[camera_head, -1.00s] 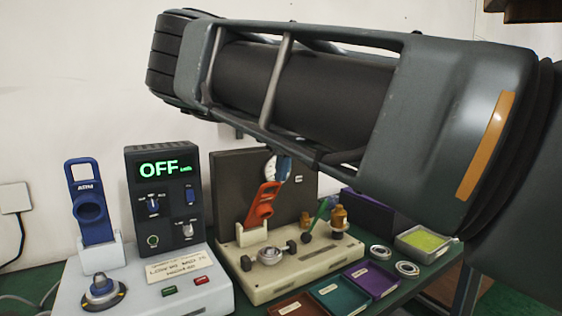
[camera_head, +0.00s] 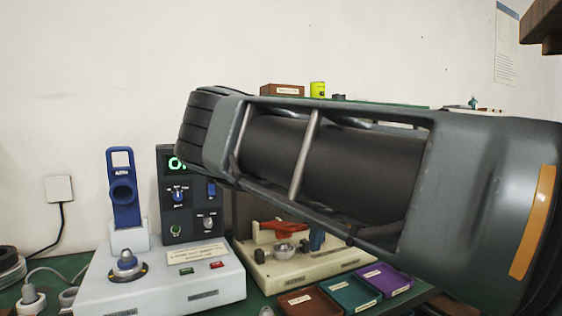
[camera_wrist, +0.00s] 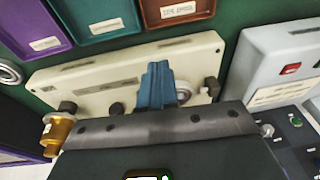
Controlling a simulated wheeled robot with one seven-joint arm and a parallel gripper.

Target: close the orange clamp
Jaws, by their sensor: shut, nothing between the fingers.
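The orange clamp (camera_head: 282,230) shows in the head view on the cream fixture (camera_head: 300,268). Its handle now lies nearly level, just above a small metal ring (camera_head: 285,250). My gripper (camera_head: 317,243) has blue fingers and is down just right of the clamp, partly hidden by my arm. I cannot tell if the fingers touch the clamp. In the wrist view the fingers (camera_wrist: 155,68) are together with nothing between them, over the cream fixture (camera_wrist: 100,75). The clamp cannot be made out there.
A grey test box (camera_head: 165,280) with an upright blue clamp (camera_head: 123,195) stands left of the fixture. Brown (camera_head: 308,300), teal (camera_head: 350,292) and purple (camera_head: 384,279) trays lie in front. A brass part (camera_wrist: 58,135) stands on the fixture's far end.

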